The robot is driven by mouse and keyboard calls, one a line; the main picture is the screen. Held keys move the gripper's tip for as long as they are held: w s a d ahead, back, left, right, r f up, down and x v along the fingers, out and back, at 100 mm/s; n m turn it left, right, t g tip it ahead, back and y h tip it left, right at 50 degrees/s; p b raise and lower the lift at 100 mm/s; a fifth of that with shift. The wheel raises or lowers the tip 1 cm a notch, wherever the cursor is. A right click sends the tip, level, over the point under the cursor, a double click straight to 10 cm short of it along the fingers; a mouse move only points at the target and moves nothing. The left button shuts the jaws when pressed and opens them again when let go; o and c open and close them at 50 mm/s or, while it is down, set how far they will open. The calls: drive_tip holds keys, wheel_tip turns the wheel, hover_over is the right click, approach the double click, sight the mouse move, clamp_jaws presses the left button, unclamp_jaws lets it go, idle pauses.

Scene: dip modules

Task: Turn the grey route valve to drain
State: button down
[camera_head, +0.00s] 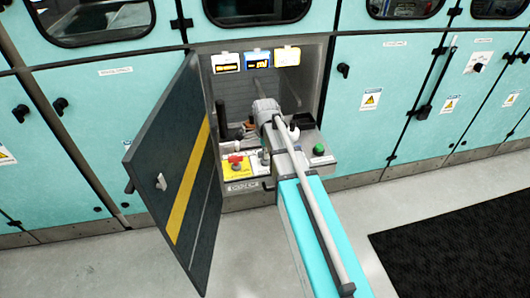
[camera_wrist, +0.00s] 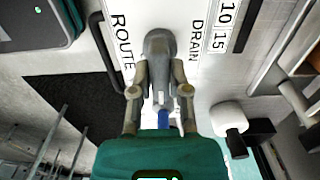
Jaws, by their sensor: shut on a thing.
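The grey route valve (camera_wrist: 160,46) shows in the wrist view, its rounded grey handle lying between the printed words ROUTE and DRAIN on a white panel. My gripper (camera_wrist: 159,90) is shut on the handle, with one finger on each side of it. Which label the handle points to, I cannot tell. The DRAIN label (camera_wrist: 196,40) is just right of the handle and the ROUTE label (camera_wrist: 122,42) is to its left. In the head view my arm reaches into the open cabinet bay and hides the valve.
A dark door (camera_head: 172,175) with a yellow stripe stands open left of the bay. A red knob on a yellow plate (camera_head: 237,166) and a green button (camera_head: 319,149) sit on the bay's shelf. Three labelled boxes (camera_head: 257,57) hang at its back. A black mat (camera_head: 450,245) lies right.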

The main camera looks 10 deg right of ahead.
drive_tip(key=shift+n, duration=0.4)
drive_tip(key=n, duration=0.3)
drive_tip(key=shift+n, duration=0.3)
drive_tip(key=n, duration=1.3)
drive_tip(key=shift+n, duration=0.3)
drive_tip(key=c, duration=0.6)
unclamp_jaws()
